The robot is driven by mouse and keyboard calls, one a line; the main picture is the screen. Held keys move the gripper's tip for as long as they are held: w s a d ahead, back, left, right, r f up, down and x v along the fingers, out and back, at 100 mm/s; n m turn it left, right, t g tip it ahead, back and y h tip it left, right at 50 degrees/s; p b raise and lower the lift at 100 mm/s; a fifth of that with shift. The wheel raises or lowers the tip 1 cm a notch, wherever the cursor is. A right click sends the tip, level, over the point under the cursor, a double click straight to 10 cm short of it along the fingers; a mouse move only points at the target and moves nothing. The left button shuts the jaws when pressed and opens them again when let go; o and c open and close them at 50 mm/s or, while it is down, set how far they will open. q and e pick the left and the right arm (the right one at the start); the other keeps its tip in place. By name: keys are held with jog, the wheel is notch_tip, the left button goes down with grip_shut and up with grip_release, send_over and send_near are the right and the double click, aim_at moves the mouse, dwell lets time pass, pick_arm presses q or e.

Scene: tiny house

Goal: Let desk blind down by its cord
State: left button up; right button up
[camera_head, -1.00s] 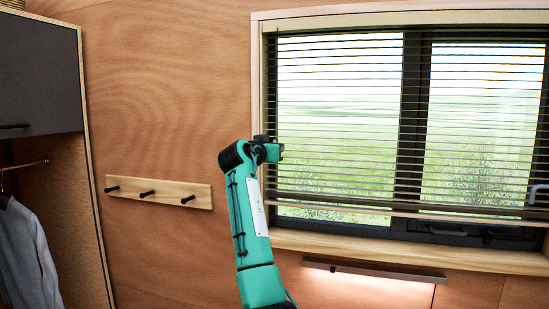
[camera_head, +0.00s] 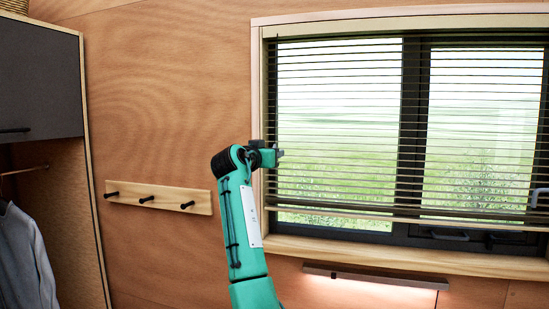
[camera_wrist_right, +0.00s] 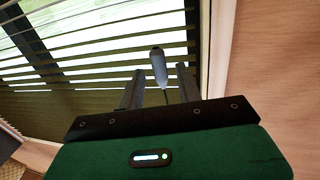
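The dark slatted blind (camera_head: 340,180) hangs across most of the window, its slats open and its bottom rail just above the sill. In the right wrist view the slats (camera_wrist_right: 60,75) fill the left side. A grey cord pull (camera_wrist_right: 159,66) stands between the two fingers of my right gripper (camera_wrist_right: 160,88), which are apart. I cannot tell whether either finger touches it. My left gripper (camera_head: 270,155) is in front of the window's left frame, seen from the side, and its fingers are too small to read. My right gripper is not recognisable in the head view.
A rail with pegs (camera_head: 158,197) is on the wall left of the window. A dark cabinet (camera_head: 40,85) and hanging clothes (camera_head: 22,255) are at the far left. The wooden sill (camera_head: 390,257) and a lit bar lamp (camera_head: 375,275) run below the window.

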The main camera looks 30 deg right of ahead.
jog(key=b+v, duration=0.4)
jog(key=v, duration=0.7)
jog(key=shift+a, duration=0.1)
